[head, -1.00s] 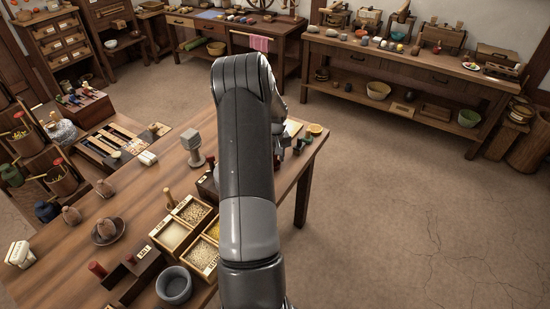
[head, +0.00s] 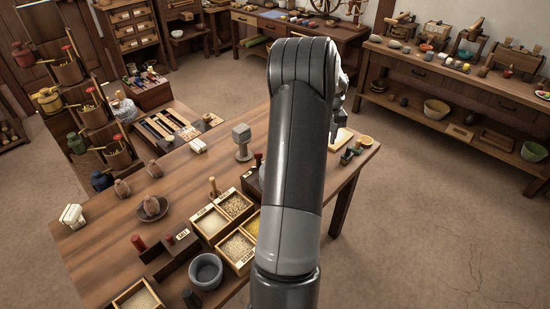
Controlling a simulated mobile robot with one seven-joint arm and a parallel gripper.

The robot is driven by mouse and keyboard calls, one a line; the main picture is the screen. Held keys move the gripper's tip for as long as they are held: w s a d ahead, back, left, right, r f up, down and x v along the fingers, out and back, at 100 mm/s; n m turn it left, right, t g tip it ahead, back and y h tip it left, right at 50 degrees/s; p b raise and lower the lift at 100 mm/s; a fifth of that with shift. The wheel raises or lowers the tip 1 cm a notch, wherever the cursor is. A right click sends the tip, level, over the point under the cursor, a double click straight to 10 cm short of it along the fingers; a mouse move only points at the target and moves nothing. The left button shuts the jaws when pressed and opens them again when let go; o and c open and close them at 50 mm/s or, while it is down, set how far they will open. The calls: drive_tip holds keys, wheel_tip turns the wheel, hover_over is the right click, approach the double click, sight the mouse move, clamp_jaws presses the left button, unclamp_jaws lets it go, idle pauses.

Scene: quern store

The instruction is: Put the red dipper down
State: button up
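My arm stands across the middle of the head view and bends down at its top. Part of my gripper (head: 338,98) shows behind the arm's right edge, above the far right end of the wooden table (head: 190,165). Its fingertips are hidden or too small to read, and I cannot see whether it holds anything. I cannot pick out the red dipper for sure. A dark red upright handle (head: 138,243) stands at a dark rack on the table, and a small red top (head: 257,157) shows beside my arm.
Grain boxes (head: 210,222), a grey bowl (head: 206,271) and a grey block on a stand (head: 242,142) are on the table. A stepped stand with red-tipped pots (head: 118,155) is at left. A long side bench (head: 430,72) stands at the back right. Open floor lies at right.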

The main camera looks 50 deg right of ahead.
drive_tip(key=w+a+r+n+t, duration=0.1)
drive_tip(key=w+a+r, duration=0.2)
drive_tip(key=a+r, duration=0.45)
drive_tip(key=w+a+r+n+t, duration=0.1)
drive_tip(key=w+a+r, duration=0.25)
drive_tip(key=a, duration=0.75)
drive_tip(key=w+a+r+n, duration=0.1)
drive_tip(key=w+a+r, duration=0.2)
drive_tip(key=a+r, duration=0.45)
drive_tip(key=s+a+r+n+t, duration=0.1)
drive_tip(key=s+a+r, duration=0.15)
drive_tip(key=a, duration=0.75)
drive_tip(key=s+a+r+n+t, duration=0.1)
drive_tip(key=s+a, duration=0.2)
drive_tip(key=a, duration=0.6)
drive_tip(key=s+a+f+n+t, duration=0.1)
drive_tip(key=s+a+n, duration=0.1)
drive_tip(key=s+a, duration=0.7)
drive_tip(key=shift+s+a+f+t, duration=0.2)
drive_tip(key=shift+s+a+t, duration=0.1)
drive_tip(key=shift+a, duration=0.2)
